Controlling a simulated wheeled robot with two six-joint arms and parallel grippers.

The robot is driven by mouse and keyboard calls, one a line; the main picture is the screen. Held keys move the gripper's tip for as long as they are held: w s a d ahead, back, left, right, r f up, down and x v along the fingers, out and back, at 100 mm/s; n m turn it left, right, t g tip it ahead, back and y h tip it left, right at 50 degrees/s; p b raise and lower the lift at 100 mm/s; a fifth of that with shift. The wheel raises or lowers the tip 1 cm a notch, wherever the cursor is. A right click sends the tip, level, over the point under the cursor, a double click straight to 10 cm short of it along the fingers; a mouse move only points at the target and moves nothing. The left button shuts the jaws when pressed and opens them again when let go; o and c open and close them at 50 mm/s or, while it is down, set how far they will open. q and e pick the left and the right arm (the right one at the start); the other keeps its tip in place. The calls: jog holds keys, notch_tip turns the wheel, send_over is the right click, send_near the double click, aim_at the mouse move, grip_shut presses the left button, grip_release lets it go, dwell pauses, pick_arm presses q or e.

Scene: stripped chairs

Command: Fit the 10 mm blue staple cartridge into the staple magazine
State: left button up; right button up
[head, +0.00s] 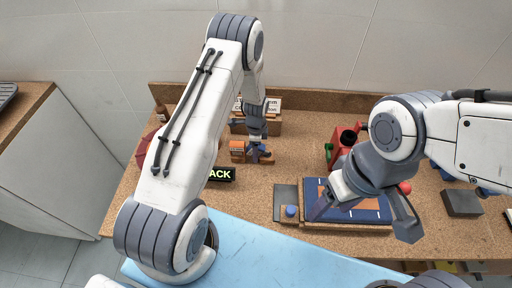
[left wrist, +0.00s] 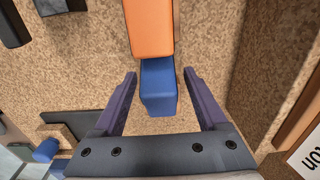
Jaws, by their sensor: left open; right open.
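A blue block (left wrist: 158,88) shows in the left wrist view, its far end against an orange block (left wrist: 148,27). It may be the blue staple cartridge; I cannot read its size. My left gripper (left wrist: 160,76) is open, one finger on each side of the blue block, with gaps. In the head view the left gripper (head: 258,147) is at the back of the bench beside orange pieces (head: 238,152). My right gripper (head: 365,217) is open and empty above a navy mat (head: 378,217). I cannot make out the staple magazine for certain.
A black sign (head: 219,174) stands left of centre. A grey plate (head: 285,195) bears a blue knob (head: 291,211). A red fixture (head: 338,152) stands behind the mat, and a dark grey block (head: 462,203) lies right. Bare bench (head: 262,190) lies between sign and plate.

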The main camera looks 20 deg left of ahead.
pick_arm(q)
grip_shut()
jog(key=shift+r, duration=0.1)
